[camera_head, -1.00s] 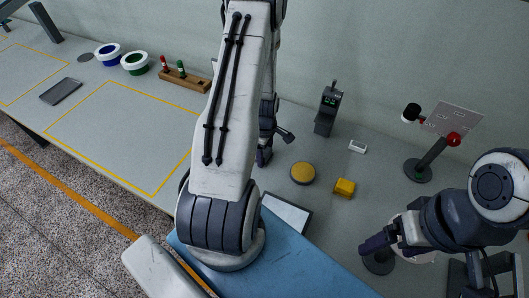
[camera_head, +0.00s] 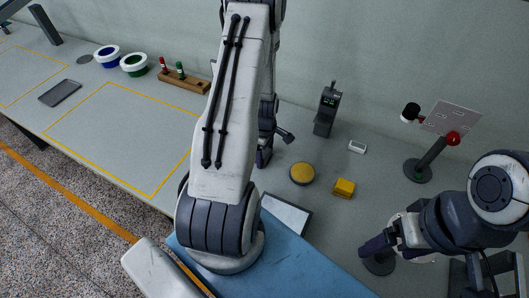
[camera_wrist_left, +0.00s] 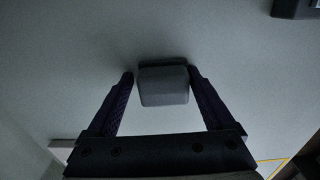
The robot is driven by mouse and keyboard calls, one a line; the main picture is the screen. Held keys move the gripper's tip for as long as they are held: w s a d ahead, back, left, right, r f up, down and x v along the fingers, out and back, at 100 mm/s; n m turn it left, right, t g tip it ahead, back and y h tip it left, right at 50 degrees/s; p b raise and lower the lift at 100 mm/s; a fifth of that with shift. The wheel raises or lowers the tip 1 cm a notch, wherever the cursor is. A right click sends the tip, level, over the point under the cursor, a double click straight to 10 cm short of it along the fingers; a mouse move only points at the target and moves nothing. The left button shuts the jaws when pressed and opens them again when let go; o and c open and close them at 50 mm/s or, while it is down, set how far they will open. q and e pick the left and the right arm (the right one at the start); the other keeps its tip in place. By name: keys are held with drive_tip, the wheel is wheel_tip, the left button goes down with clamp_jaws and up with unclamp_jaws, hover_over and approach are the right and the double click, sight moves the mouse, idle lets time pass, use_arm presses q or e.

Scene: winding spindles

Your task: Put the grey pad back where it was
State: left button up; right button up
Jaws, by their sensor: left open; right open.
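The grey pad (camera_wrist_left: 163,86) is a small rounded block in the left wrist view. It sits between the two fingers of my open left gripper (camera_wrist_left: 163,88), near the fingertips, with a dark strip or shadow along its far side. I cannot tell whether either finger touches it. In the head view my left gripper (camera_head: 274,147) shows partly behind my left arm, low over the bench; the pad is hidden there. My right gripper (camera_head: 375,246) is open at the lower right, near a dark round base.
A yellow round disc (camera_head: 302,173) and a yellow block (camera_head: 344,188) stand right of my left gripper. A dark handheld device (camera_head: 327,109), a small white box (camera_head: 357,147) and a stand with a red knob (camera_head: 418,170) are behind. The yellow-outlined area (camera_head: 110,140) at left is clear.

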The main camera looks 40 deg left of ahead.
sight(265, 152)
use_arm(q)
drive_tip(key=shift+s+d+f+p, duration=0.1)
drive_tip(key=shift+s+d+p, duration=0.05)
drive_tip(key=shift+s+p, duration=0.35)
wheel_tip(265, 152, up, 12)
drive_tip(key=b, duration=0.1)
drive_tip(key=shift+w+r, duration=0.2)
drive_tip(key=shift+w, duration=0.05)
